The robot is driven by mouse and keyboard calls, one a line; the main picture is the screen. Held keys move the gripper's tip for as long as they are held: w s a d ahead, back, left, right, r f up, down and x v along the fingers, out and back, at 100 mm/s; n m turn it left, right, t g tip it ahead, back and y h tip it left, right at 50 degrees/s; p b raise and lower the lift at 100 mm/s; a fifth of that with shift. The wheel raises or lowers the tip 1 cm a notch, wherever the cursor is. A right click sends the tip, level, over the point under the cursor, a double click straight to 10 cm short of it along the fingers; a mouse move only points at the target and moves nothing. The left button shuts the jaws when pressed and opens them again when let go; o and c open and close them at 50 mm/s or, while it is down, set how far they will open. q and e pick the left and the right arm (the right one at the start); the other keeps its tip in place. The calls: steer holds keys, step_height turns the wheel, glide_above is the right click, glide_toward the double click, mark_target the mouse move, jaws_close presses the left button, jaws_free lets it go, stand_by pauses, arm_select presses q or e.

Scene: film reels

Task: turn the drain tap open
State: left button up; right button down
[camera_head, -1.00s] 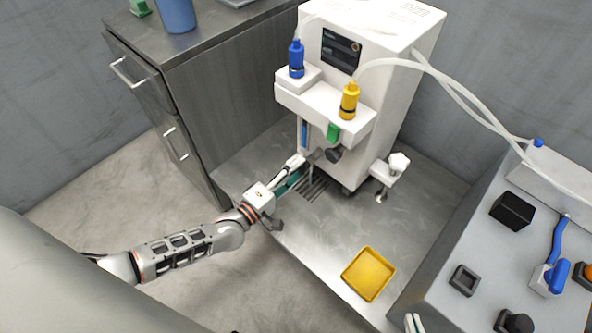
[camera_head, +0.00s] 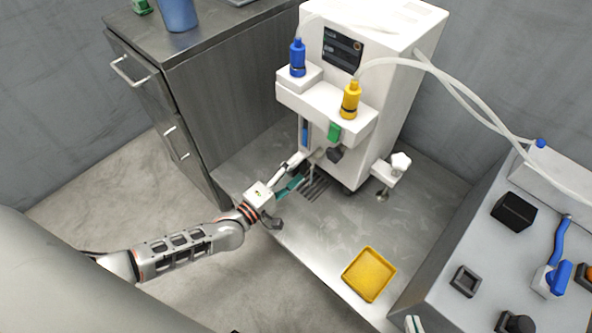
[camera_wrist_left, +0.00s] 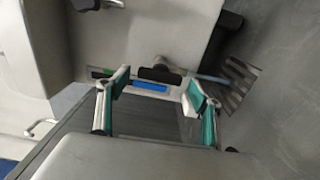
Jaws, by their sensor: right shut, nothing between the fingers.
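The drain tap (camera_head: 317,155) is low on the front of the white machine (camera_head: 384,107), above a slotted drain grate (camera_head: 314,190). My left gripper (camera_head: 302,168) is close in front of the tap. In its wrist view its two teal-padded fingers (camera_wrist_left: 157,80) are apart, one either side of the handle, and nothing is gripped. Contact cannot be told. Only a tip of my right gripper (camera_head: 413,323) shows at the bottom edge; it is shut and empty.
A yellow tray (camera_head: 369,275) lies on the metal floor plate. Blue (camera_head: 297,58) and yellow (camera_head: 350,100) bottles stand on the machine's ledge. A white valve (camera_head: 399,162) juts out at right. A grey cabinet (camera_head: 215,115) stands left, a grey bench (camera_head: 450,305) right.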

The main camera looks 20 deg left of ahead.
arm_select(q)
steer(key=shift+s, duration=0.1)
steer(key=v, duration=1.1)
steer(key=shift+s+a, duration=0.15)
steer(key=shift+s, duration=0.25)
steer(key=shift+r, duration=0.1)
